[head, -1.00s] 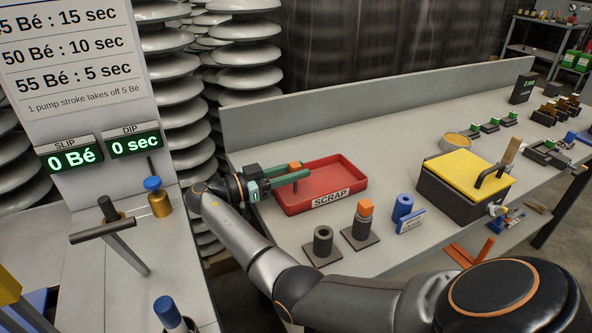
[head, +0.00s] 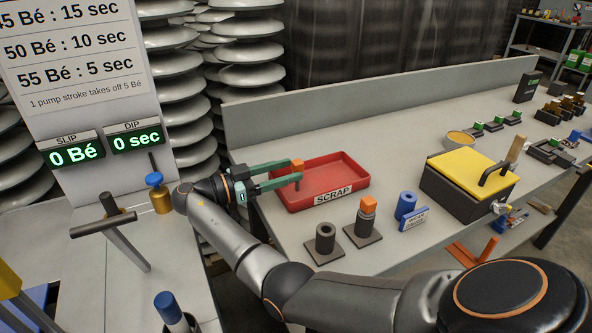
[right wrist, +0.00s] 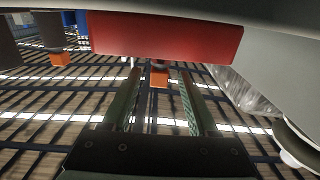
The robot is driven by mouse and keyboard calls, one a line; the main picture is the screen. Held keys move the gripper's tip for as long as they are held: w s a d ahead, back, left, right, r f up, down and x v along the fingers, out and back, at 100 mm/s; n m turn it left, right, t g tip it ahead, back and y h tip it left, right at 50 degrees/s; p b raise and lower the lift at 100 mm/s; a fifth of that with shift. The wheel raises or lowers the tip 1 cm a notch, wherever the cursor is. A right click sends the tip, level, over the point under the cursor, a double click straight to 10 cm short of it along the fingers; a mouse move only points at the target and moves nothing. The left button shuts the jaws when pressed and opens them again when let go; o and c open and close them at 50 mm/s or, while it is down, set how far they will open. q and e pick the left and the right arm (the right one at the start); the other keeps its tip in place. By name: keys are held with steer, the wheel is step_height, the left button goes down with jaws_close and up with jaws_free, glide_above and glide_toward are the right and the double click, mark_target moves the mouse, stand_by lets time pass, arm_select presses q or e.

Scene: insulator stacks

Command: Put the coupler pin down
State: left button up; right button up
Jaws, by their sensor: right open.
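The coupler pin (head: 298,164) has an orange block head and a thin shaft hanging below it. It shows at the left part of the red SCRAP tray (head: 362,182). My right gripper (head: 293,171) is open, with its two green fingers spread and pointing at the pin. In the right wrist view the orange head (right wrist: 158,78) lies between and just beyond the fingertips, against the red tray (right wrist: 170,35). I cannot tell whether the shaft's lower end touches the tray floor. My left gripper is not in view.
On the bench stand a dark hollow cylinder (head: 325,239), an orange-topped piece on a square base (head: 367,208), a blue cylinder (head: 405,205) and a yellow-lidded box (head: 470,167). A T-handled post (head: 120,235) stands at the left.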

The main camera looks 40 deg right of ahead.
mark_target(293, 170)
steer(key=b+v, duration=0.1)
steer(key=v, duration=0.3)
steer(key=shift+a, duration=0.2)
steer(key=shift+r, duration=0.1)
